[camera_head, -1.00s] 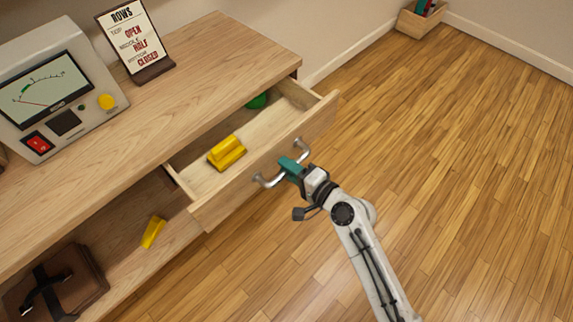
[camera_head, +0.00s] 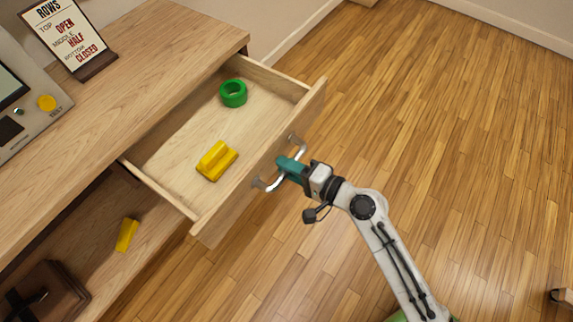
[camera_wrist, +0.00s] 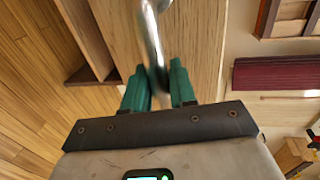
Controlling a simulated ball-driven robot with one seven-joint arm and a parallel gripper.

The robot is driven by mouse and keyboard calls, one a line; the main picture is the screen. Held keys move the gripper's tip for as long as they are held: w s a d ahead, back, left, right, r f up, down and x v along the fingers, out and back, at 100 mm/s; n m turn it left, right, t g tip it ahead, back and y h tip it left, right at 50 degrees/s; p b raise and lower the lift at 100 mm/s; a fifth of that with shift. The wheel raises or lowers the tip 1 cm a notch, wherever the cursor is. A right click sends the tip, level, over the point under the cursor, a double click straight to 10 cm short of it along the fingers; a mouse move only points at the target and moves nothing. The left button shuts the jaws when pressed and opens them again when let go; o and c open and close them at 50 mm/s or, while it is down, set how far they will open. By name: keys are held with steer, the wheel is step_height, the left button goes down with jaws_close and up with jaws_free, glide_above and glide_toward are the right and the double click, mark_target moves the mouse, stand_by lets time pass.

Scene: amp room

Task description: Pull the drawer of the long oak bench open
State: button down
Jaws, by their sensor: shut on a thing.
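The long oak bench (camera_head: 150,60) has its drawer (camera_head: 165,150) pulled well out. A yellow block (camera_head: 216,161) and a green ring (camera_head: 233,93) lie inside the drawer. The silver bar handle (camera_head: 274,184) is on the drawer front. My gripper (camera_head: 284,167) is at the handle with its teal fingers around the bar. In the wrist view, the teal fingers (camera_wrist: 157,90) stand on either side of the handle (camera_wrist: 152,45), shut on it. The fingers cover the middle of the handle.
A sign (camera_head: 68,38) and a meter box (camera_head: 25,110) stand on the bench top. A yellow piece (camera_head: 127,235) and a brown case (camera_head: 48,293) sit on the lower shelf. The wooden floor (camera_head: 440,130) to the right is largely clear.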

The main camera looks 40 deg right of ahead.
steer(key=c, duration=1.1)
jaws_free()
steer(key=shift+s, duration=0.1)
steer(key=b+v, duration=0.1)
steer(key=v, duration=0.9)
steer(key=shift+s+d, duration=0.15)
steer(key=shift+s, duration=0.1)
steer(key=s+a+n+g+y+p, duration=0.15)
steer(key=a+n+g+p, duration=0.25)
steer(key=n+g+p, duration=0.4)
steer(key=s+d+r+n+g+h+p, duration=0.1)
steer(key=s+d+n+g+h, duration=0.1)
steer(key=s+d+r+n+g+h+p, duration=0.1)
steer(key=s+d+r+n+g+h, duration=0.1)
steer(key=s, duration=0.1)
steer(key=s+d+r+n+g+h+p, duration=0.1)
steer(key=s+r+n+g+h, duration=0.1)
steer(key=shift+s+d+h+p, duration=0.25)
steer(key=shift+s+d+p, duration=0.05)
steer(key=shift+d+p, duration=0.1)
